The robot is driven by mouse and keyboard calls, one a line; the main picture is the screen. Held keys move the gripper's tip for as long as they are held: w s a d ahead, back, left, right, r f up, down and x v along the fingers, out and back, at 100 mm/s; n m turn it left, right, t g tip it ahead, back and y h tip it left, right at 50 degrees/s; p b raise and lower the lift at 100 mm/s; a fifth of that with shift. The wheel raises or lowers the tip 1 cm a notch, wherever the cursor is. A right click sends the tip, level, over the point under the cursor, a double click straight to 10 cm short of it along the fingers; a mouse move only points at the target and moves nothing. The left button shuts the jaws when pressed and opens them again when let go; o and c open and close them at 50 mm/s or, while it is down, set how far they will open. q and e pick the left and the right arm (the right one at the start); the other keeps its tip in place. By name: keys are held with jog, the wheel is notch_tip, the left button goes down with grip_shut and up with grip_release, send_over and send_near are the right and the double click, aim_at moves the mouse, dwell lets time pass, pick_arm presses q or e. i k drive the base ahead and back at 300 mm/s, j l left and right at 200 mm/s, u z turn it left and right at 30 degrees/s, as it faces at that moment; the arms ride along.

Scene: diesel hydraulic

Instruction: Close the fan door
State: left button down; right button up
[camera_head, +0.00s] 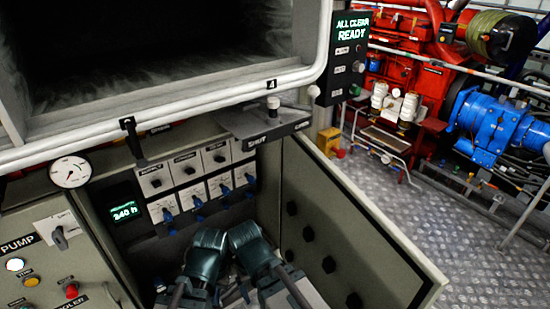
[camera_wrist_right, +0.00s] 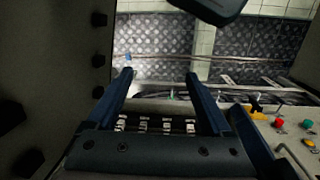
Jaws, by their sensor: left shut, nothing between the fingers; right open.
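A grey hinged panel (camera_head: 345,235) with several black knobs stands open on the right of the lit cabinet in the head view. It also fills the left side of the right wrist view (camera_wrist_right: 45,80). I cannot tell by any label whether it is the fan door. A plate marked SHUT (camera_head: 262,122) with an upright knob (camera_head: 273,104) sits under the white rail. My left gripper (camera_head: 207,240) is shut and empty, low in front of the cabinet. My right gripper (camera_wrist_right: 158,76) is open and empty, beside the knobbed panel. Its fingertips are unclear in the head view.
A large dark opening (camera_head: 150,45) lies behind the white rail (camera_head: 180,115). Switches and dials (camera_head: 205,180) line the cabinet interior. A pump control panel (camera_head: 45,250) is at left. Red and blue machinery (camera_head: 490,125) stands at right, beyond clear plate floor (camera_head: 470,250).

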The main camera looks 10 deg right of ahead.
aim_at(351, 253)
jog(key=u, duration=0.65)
jog(key=k+u, duration=0.35)
jog(key=k+l+u, duration=0.1)
jog(key=u, duration=0.25)
jog(key=k+j+u, duration=0.1)
jog(key=k+u, duration=0.25)
jog(key=k+l+u, duration=0.1)
jog(key=u, duration=0.3)
jog(key=k+u, duration=0.55)
jog(key=u, duration=0.25)
jog(key=k+u, duration=0.35)
jog(key=k, duration=0.45)
jog(key=k+z, duration=0.15)
jog(key=z, duration=2.3)
jog(key=k+j, duration=0.1)
jog(key=k, duration=0.1)
